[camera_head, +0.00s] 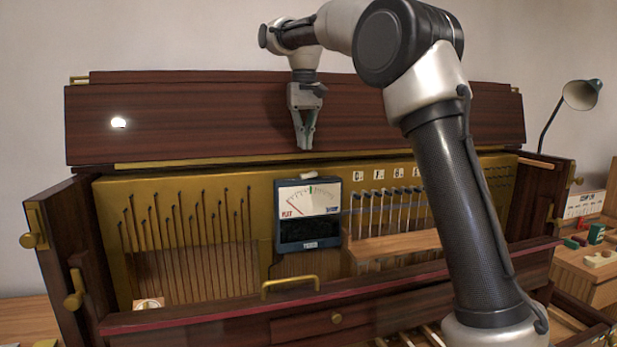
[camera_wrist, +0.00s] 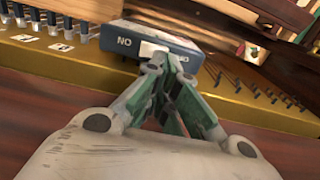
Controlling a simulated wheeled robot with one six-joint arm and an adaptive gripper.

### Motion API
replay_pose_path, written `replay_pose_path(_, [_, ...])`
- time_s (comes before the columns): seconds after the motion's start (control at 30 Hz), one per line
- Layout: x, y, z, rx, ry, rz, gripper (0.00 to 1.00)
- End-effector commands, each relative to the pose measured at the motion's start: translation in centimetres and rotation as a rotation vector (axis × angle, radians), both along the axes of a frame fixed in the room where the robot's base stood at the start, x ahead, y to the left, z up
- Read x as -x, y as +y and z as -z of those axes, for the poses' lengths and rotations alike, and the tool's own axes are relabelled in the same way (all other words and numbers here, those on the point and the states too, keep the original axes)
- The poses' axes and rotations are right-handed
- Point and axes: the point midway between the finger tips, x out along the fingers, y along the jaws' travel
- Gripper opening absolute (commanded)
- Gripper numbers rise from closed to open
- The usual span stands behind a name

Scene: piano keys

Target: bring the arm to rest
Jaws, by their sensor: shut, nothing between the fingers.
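My gripper (camera_head: 305,146) hangs fingers down in the head view, above the top edge of the tuning meter and in front of the dark wooden lid. Its fingers are shut with nothing between them. It also shows in the wrist view (camera_wrist: 160,62), with the fingertips overlapping the blue box of the meter in the picture. The meter (camera_head: 309,226) is a dark blue box with a white dial and a needle, mounted on the brass panel. I cannot tell any contact between fingers and meter. My arm is bent at the elbow at the upper right.
A wooden piano case holds a brass panel (camera_head: 262,180) with several pins and strings. Its raised lid (camera_head: 200,115) stands behind my gripper. A front rail with a brass handle (camera_head: 290,283) runs below. A lamp (camera_head: 581,95) and small coloured blocks (camera_head: 596,233) are at the right.

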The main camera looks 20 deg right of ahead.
Motion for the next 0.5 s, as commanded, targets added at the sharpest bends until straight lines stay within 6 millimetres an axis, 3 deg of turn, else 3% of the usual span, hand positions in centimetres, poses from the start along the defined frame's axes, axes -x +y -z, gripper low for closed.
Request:
replay_pose_path(0.37, [0.3, -0.2, -0.3, -0.001, -0.004, 0.001, 0.00])
replay_pose_path(0.5, [2.7, -2.1, -0.9, -0.008, -0.033, 0.004, 0.00])
